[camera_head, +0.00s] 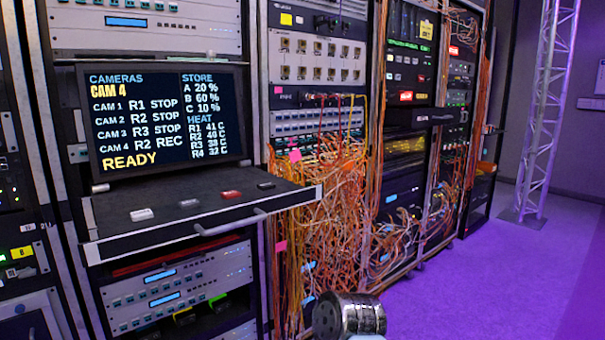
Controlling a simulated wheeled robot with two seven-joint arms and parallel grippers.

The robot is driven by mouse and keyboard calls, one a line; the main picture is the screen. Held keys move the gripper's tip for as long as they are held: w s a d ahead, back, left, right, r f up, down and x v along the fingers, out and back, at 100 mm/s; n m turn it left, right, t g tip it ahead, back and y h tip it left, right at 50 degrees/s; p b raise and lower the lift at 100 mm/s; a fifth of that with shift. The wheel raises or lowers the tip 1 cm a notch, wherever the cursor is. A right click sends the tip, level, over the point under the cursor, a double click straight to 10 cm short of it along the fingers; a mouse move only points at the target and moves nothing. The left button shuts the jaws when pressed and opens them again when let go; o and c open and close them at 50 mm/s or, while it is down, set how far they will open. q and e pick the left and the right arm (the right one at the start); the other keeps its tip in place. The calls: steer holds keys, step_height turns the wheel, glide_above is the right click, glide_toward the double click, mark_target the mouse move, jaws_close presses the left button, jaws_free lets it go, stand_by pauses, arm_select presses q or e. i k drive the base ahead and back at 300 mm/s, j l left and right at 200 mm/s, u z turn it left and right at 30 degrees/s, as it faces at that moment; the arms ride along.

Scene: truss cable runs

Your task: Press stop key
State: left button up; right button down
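A pull-out shelf (110,232) sticks out of the rack below the monitor. On its top is a slanting row of small keys: a white key (141,214), a light grey key (188,203), a red key (231,194) and a dark key (266,185). Any lettering on them is too small to read, so I cannot tell which is marked stop. The monitor (165,118) shows CAM 4 and READY; cameras 1 to 3 read STOP and CAM 4 reads R2 REC. Neither gripper shows; only a round metallic part, probably of my arm, shows at the bottom edge.
The shelf has a handle (230,223) along its front edge. Tangled orange cables (335,215) hang from the rack right of the shelf. A metal truss (540,110) stands at the far right. The purple floor (490,270) is clear at the right.

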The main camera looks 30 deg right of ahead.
mark_target(267, 187)
steer(key=i+l+z, duration=0.15)
steer(key=i+l, duration=0.2)
steer(key=l, duration=0.2)
steer(key=i+l+z, duration=0.2)
steer(key=i+l, duration=0.2)
steer(key=l, duration=0.05)
